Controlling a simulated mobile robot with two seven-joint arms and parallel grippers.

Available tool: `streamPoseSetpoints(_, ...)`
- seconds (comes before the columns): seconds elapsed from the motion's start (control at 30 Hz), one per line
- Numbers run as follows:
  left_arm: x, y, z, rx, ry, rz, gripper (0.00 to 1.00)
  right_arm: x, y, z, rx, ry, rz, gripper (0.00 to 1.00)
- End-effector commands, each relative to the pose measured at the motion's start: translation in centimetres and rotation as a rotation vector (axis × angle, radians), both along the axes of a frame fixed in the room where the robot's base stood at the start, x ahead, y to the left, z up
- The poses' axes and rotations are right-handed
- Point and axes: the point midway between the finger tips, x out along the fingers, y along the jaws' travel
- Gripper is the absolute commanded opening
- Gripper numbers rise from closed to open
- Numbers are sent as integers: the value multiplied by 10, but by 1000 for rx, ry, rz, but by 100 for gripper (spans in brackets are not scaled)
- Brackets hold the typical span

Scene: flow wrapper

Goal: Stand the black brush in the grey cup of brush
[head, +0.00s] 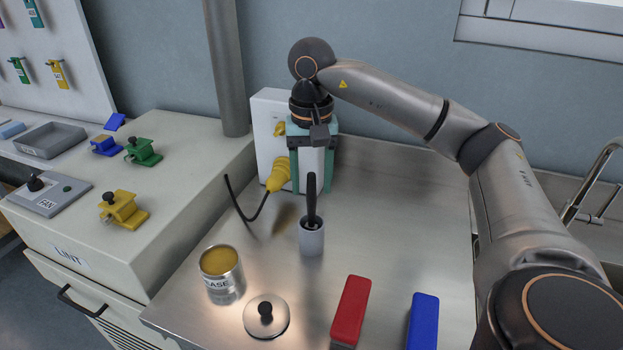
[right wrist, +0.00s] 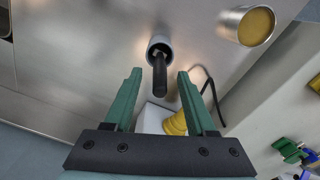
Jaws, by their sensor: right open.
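The black brush (head: 312,199) stands upright, slightly tilted, in the grey cup (head: 311,240) on the steel worktop. In the right wrist view the brush (right wrist: 160,78) points out of the mouth of the cup (right wrist: 158,44) toward the camera. My right gripper (head: 312,180) is behind the cup in the head view. Its teal fingers are open, and in the right wrist view the gripper (right wrist: 159,76) has one finger on each side of the brush handle, with gaps to both. My left gripper is not in view.
An open grease can (head: 222,274) and a round lid (head: 266,317) stand front left of the cup. A red block (head: 350,310) and a blue block (head: 423,322) lie in front. A white box with a yellow plug (head: 278,174) and black cable is behind left.

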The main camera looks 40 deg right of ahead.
Motion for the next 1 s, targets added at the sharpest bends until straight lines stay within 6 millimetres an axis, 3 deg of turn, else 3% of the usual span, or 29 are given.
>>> streamPoseSetpoints(0.27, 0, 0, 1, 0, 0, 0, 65, 1, 0, 9, 0, -3, 0, 56)
streamPoseSetpoints(0.37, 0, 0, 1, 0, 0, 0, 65, 1, 0, 25, 1, -5, -1, 56)
streamPoseSetpoints(0.5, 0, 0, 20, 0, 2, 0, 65, 1, 0, 62, -1, -6, -2, 56)
streamPoseSetpoints(0.7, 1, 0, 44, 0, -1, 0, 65, 1, 0, 101, 0, -4, 0, 56)
streamPoseSetpoints(1.0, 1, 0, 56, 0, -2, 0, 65, 0, 0, 125, 0, 0, 0, 56)
